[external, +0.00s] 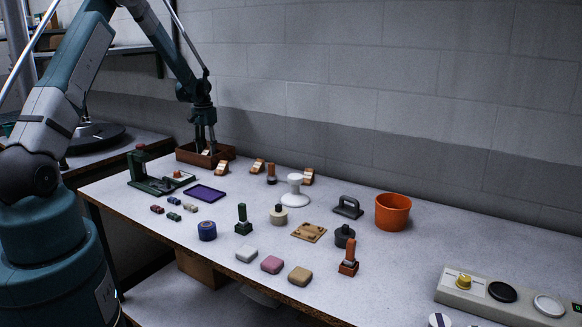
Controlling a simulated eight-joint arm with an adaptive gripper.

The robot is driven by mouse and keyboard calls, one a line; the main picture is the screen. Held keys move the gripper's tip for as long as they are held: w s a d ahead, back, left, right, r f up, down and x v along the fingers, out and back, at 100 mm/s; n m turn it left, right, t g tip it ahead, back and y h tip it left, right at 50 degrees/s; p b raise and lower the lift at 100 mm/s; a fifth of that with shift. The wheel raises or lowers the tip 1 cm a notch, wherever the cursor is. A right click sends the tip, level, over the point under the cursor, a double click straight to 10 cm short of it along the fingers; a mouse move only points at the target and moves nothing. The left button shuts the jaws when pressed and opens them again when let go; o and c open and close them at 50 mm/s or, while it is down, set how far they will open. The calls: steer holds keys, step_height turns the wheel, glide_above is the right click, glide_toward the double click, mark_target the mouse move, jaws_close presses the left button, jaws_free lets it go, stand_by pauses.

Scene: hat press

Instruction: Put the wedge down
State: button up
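My gripper (206,149) points down at the brown wooden box (184,155) at the far left end of the table, its fingertips low by the box's opening. A small orange-and-pale wedge (206,154) shows right at the fingertips. It is too small to tell whether the fingers grip it or only stand around it, or whether it touches the box. Similar wedges stand on the table: one (221,168) just in front of the box, one (258,165) to its right, and one (308,176) behind the white knobbed press (295,190).
A green press stand (148,180) and a purple tray (206,194) stand in front of the box. Several stamps, blocks and pucks cover the middle. An orange bucket (393,212) and a button panel (500,294) are at the right, with bare tabletop between them.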

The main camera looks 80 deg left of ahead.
mark_target(207, 150)
step_height(207, 150, up, 12)
stand_by(0.6)
stand_by(0.5)
stand_by(0.5)
